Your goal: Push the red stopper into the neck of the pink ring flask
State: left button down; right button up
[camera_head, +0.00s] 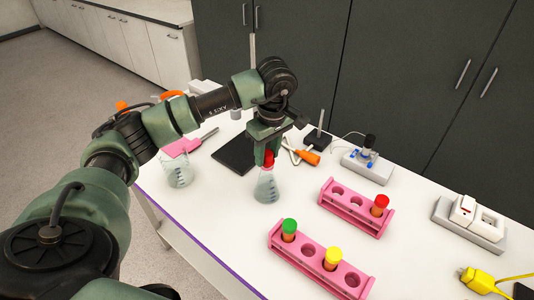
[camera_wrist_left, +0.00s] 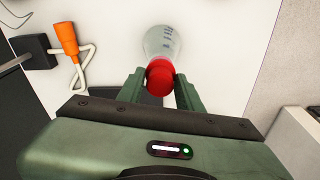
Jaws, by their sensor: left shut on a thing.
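The red stopper (camera_head: 268,159) is held between the fingers of my left gripper (camera_head: 267,157), which points down at the table. It also shows in the left wrist view (camera_wrist_left: 160,78), between the two green fingertips (camera_wrist_left: 158,88). The clear conical flask (camera_head: 266,189) stands upright on the white table directly below the stopper. In the left wrist view the flask (camera_wrist_left: 162,41) shows just beyond the stopper, with dark markings on its side. The stopper overlaps the flask's mouth, so I cannot tell whether it sits in the neck. My right gripper is not in view.
Two pink tube racks (camera_head: 342,217) (camera_head: 305,268) with coloured-capped tubes stand to the right. An orange-handled item (camera_head: 308,157) lies behind right. Bare table surrounds the flask's front.

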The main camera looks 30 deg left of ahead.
aim_at(270, 154)
pick_arm(q)
jog(key=shift+s+f, duration=0.15)
jog(key=shift+f, duration=0.15)
jog(key=c, duration=1.1)
grip_release()
jog(key=shift+o, duration=1.2)
jog(key=shift+w, duration=0.2)
jog(key=r, duration=0.2)
jog(key=r+b, duration=0.1)
jog(key=r, duration=0.1)
jog(key=r+b, duration=0.1)
jog(key=r, duration=0.1)
jog(key=shift+d+r, duration=0.25)
jog(key=shift+d, duration=0.15)
jog(key=shift+s+r, duration=0.15)
jog(key=shift+r, duration=0.5)
jog(key=shift+f, duration=0.1)
